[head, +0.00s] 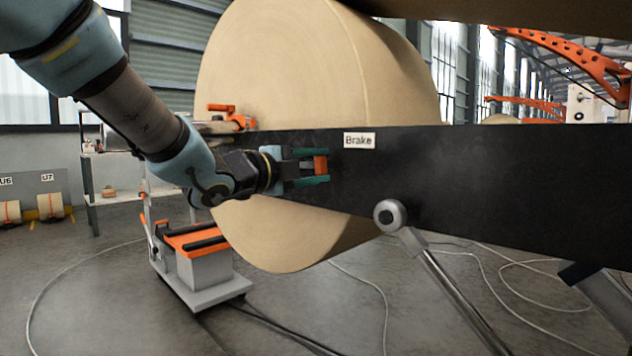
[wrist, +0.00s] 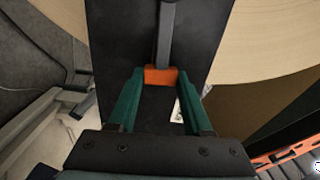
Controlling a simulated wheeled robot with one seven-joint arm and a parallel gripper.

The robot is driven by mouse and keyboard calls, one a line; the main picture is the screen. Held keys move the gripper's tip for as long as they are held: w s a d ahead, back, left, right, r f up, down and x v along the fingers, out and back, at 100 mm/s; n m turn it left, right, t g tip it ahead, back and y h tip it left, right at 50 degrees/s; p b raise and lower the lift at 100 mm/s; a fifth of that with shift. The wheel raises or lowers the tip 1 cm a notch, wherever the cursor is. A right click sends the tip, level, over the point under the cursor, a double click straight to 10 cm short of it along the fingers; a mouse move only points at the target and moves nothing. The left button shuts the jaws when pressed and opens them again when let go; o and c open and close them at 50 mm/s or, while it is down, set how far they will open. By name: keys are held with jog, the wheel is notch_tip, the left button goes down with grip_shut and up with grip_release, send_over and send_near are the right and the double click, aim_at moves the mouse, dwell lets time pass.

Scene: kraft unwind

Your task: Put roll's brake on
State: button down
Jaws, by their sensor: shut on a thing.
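The large tan paper roll (head: 290,80) hangs behind a long black beam (head: 480,175) that carries a white "Brake" label (head: 359,141). My gripper (head: 318,167) is at the beam's face, just left of and below the label. Its green fingers are shut on the orange end of the brake lever (head: 320,165). In the wrist view, the orange lever end (wrist: 160,76) sits between the fingertips, and a grey lever bar (wrist: 166,35) runs from it along the black beam. The roll also shows in the wrist view (wrist: 270,35).
An orange clamp-like part (head: 232,116) sits at the beam's left end. A grey cart with an orange top (head: 200,240) stands below it. A metal cylinder (head: 440,280) slants down from the beam. Cables lie on the open floor.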

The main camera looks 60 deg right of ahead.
jog(key=shift+f+m+b, duration=0.45)
jog(key=shift+m+b, duration=0.05)
jog(key=shift+b, duration=0.15)
jog(key=shift+c, duration=1.6)
grip_release()
jog(key=v, duration=1)
jog(key=shift+a, duration=0.4)
jog(key=shift+w, duration=0.1)
